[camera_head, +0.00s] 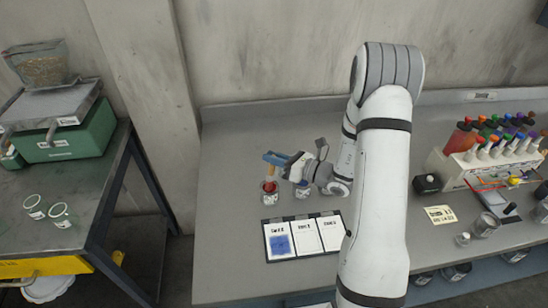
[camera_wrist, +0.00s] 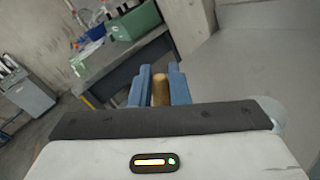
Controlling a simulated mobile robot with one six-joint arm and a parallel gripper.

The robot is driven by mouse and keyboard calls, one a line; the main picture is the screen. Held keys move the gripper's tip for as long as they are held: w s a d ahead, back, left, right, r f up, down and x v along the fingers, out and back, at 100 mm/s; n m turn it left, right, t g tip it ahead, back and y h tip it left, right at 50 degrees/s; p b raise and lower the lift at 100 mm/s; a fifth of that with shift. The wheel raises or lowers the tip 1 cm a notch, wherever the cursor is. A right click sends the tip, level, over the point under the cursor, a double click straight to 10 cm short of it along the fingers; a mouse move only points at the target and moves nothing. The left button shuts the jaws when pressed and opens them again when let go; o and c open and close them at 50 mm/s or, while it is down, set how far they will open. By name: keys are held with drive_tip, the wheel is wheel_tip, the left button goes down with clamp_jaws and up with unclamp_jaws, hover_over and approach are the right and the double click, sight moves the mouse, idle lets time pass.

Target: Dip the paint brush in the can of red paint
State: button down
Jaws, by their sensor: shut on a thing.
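My gripper (camera_head: 275,159) has blue fingers and is over the grey bench. In the wrist view the fingers (camera_wrist: 160,88) are shut on the paint brush, whose wooden handle (camera_wrist: 160,90) shows between them. In the head view a short part of the brush (camera_head: 271,174) shows below the fingers, upright over the can of red paint (camera_head: 270,194). The brush's lower end meets the red opening of the can in the picture; I cannot tell how deep the bristles are. A second small can (camera_head: 302,190) stands just right of the red one, partly hidden by my gripper.
A board with three white cards (camera_head: 305,238), the left one painted blue, lies in front of the cans. A rack of coloured-cap bottles (camera_head: 490,155) and loose jars stand at the right. The bench left of the cans is clear. A side table holds a green scale (camera_head: 70,135).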

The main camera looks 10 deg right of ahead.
drive_tip(key=shift+r+p, duration=2.2)
drive_tip(key=shift+r, duration=1.3)
drive_tip(key=shift+f, duration=0.1)
